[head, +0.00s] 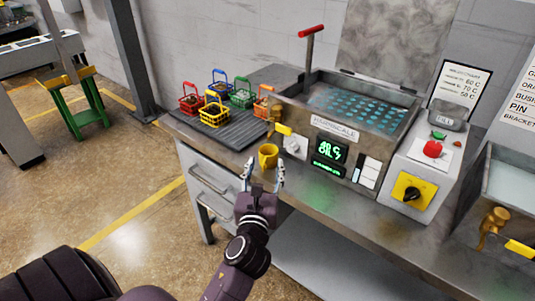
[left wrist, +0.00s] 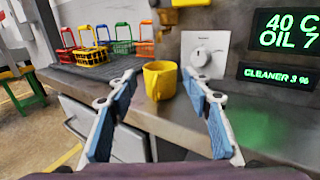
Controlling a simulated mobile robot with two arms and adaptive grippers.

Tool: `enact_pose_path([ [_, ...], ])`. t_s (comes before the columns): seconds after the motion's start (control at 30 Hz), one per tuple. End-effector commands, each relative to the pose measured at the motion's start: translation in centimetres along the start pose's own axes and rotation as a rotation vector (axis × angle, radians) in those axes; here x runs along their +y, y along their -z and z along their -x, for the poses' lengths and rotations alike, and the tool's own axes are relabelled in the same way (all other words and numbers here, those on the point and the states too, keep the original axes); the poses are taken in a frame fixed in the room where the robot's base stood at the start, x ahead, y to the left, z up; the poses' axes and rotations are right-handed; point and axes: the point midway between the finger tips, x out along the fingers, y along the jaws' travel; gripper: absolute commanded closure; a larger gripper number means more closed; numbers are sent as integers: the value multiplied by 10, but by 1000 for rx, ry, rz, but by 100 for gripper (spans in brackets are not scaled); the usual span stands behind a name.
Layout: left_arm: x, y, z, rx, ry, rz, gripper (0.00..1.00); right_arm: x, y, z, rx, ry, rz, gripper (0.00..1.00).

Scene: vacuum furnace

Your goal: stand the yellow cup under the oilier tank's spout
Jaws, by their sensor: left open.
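The yellow cup (head: 268,156) stands upright on the bench edge before the left tank (head: 350,100). It also shows in the left wrist view (left wrist: 159,80). My left gripper (head: 264,172) is open, its fingers spread on either side of the near part of the cup, with no clear contact. The left tank's brass spout (head: 274,114) is above and behind the cup; I cannot tell whether the cup is directly beneath. The left tank's display (left wrist: 285,30) shows 40 C and OIL 7, cut off at the edge. A second tank (head: 510,180) has a brass spout (head: 492,226). My right gripper is not in view.
Several small coloured baskets (head: 214,115) stand on a dark ribbed mat (head: 235,132) left of the tank. A control box (head: 420,165) with a red button and a yellow switch stands between the tanks. A white dial plate (left wrist: 205,52) is behind the cup.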

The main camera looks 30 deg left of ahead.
Motion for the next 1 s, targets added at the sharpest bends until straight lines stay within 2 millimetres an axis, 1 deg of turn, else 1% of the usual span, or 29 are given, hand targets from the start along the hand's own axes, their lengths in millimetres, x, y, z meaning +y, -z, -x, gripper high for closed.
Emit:
enact_pose_path([
  [0.03,0,2,11,4,0,0,54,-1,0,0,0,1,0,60],
  [0.1,0,2,23,3,0,0,54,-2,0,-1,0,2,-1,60],
  [0.2,0,2,36,2,-1,0,54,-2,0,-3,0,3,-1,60],
  [0.3,0,1,43,0,-1,-1,54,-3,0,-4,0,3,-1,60],
  [0.43,0,0,46,0,-1,0,54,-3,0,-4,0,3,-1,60],
  [0.9,0,0,46,0,-1,1,54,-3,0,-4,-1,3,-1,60],
  [1.0,3,4,47,15,-7,49,54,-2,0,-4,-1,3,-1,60],
])
